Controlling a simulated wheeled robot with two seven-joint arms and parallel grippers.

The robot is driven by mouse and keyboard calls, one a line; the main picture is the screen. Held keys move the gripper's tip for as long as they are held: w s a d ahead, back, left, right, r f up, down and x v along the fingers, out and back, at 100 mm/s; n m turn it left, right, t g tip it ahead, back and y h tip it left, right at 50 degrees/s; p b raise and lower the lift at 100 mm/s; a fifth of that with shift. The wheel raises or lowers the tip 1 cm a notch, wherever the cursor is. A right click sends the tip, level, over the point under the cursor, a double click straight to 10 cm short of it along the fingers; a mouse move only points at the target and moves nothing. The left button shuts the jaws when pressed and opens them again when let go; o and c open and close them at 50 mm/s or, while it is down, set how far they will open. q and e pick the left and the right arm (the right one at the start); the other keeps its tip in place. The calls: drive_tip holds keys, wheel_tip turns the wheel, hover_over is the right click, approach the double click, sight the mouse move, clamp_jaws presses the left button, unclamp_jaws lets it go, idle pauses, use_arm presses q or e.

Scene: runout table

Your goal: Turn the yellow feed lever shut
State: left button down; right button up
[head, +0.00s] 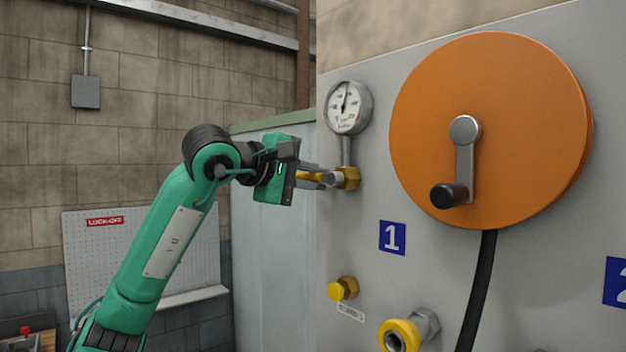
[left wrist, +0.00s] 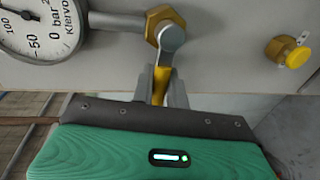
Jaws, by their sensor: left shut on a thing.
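The yellow feed lever (head: 312,174) sticks out from a brass valve body (head: 349,179) below the pressure gauge on the grey panel. In the left wrist view the lever (left wrist: 161,84) runs from the valve's grey hub (left wrist: 171,38) down between my fingers. My left gripper (head: 318,180) is shut on the lever, with a finger on each side of it; the fingers also show in the left wrist view (left wrist: 162,90). The lever's outer end is hidden by the gripper. My right gripper is in neither view.
The gauge (head: 348,108) sits just above the valve. An orange reel (head: 520,110) with a crank handle and black hose stands out to the right. A yellow knob (head: 343,288) and a yellow-ringed coupling (head: 400,335) project lower down.

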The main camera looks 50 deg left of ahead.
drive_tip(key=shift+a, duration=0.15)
use_arm(q)
drive_tip(key=c, duration=1.4)
unclamp_jaws()
drive_tip(key=shift+c, duration=0.2)
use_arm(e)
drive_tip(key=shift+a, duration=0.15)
